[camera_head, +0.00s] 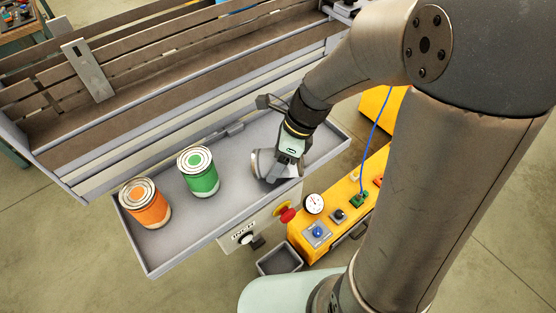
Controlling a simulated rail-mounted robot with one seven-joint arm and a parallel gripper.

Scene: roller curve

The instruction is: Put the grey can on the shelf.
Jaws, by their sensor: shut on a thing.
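My gripper (278,170) is over the right part of a grey shelf with a raised rim (152,247). It is shut on the grey can (261,163), which is mostly hidden behind the fingers. The can looks tilted. I cannot tell whether it touches the shelf surface. A green can (203,180) and an orange can (148,210) stand upright on the shelf to the left of my gripper.
A long machine with brown rollers (160,60) runs behind the shelf. A yellow control box (325,232) with buttons and a gauge stands to the front right. A red knob (287,214) and a small grey bin (279,262) are near the shelf's front edge.

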